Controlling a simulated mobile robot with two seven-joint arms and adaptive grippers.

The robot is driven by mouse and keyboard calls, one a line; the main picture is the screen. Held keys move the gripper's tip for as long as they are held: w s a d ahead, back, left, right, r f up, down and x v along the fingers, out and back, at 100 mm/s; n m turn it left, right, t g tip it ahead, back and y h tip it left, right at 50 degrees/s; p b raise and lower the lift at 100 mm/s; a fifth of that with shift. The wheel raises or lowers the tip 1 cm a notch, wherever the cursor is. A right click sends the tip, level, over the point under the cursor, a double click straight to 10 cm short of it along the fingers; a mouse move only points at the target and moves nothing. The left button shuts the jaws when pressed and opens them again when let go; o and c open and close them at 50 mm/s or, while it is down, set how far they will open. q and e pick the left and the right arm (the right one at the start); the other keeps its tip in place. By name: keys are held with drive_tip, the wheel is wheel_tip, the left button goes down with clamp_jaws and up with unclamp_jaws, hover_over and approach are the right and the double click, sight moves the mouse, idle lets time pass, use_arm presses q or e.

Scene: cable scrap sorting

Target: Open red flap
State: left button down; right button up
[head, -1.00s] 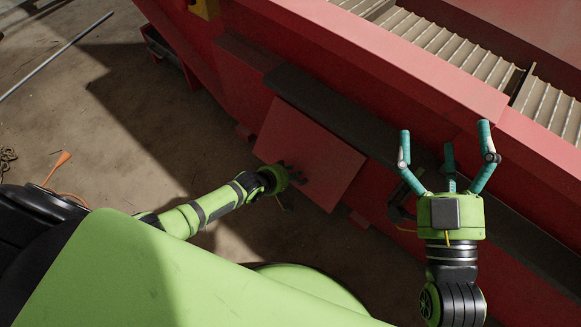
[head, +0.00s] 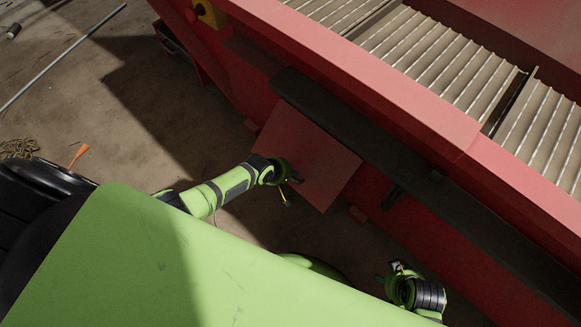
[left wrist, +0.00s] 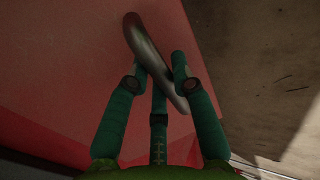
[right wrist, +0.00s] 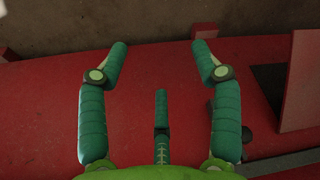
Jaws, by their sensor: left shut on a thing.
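The red flap (head: 310,145) is a flat square panel on the side of the red machine, below a dark ledge. My left gripper (head: 296,180) is at the flap's lower part. In the left wrist view, its teal fingers (left wrist: 160,78) are shut on a grey curved handle (left wrist: 146,45) on the flap's face (left wrist: 60,70). In the right wrist view, a red panel (right wrist: 304,80), apparently the flap, stands out from the machine's side at the right edge. My right gripper (right wrist: 156,62) is open and empty, facing the red side; it shows low in the head view (head: 390,270).
The red machine (head: 420,95) has a ribbed conveyor (head: 440,60) on top. The dark ledge (head: 375,130) runs above the flap. The concrete floor (head: 150,110) is mostly clear at left, with a long rod (head: 65,55) and an orange-tipped tool (head: 78,154) lying on it.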

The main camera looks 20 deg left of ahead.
use_arm(q)
drive_tip(key=r+p, duration=0.1)
drive_tip(key=r+g+p, duration=0.1)
drive_tip(key=r+p, duration=0.1)
drive_tip(key=shift+s+a, duration=0.15)
drive_tip(key=shift+a, duration=0.25)
drive_tip(key=shift+s+r+y+p, duration=0.15)
drive_tip(key=shift+y+p, duration=0.15)
drive_tip(key=shift+p, duration=0.15)
drive_tip(key=shift+s+r+p, duration=0.15)
drive_tip(key=shift+r+p, duration=0.25)
drive_tip(key=shift+p, duration=0.25)
drive_tip(key=shift+s+a+r+p, duration=0.1)
drive_tip(key=shift+s+r+p, duration=0.15)
drive_tip(key=shift+r+p, duration=0.35)
use_arm(e)
wheel_tip(320, 180, down, 7)
drive_tip(key=d+t, duration=0.1)
drive_tip(key=shift+s+n+t, duration=0.3)
drive_tip(key=shift+s+t, duration=0.1)
drive_tip(key=shift+s, duration=0.05)
drive_tip(key=shift+d, duration=0.2)
use_arm(q)
drive_tip(key=shift+s, duration=0.1)
drive_tip(key=c, duration=1.1)
unclamp_jaws()
drive_tip(key=shift+o, duration=0.2)
drive_tip(key=shift+s+g, duration=0.1)
drive_tip(key=shift+g, duration=0.2)
drive_tip(key=shift+f, duration=0.1)
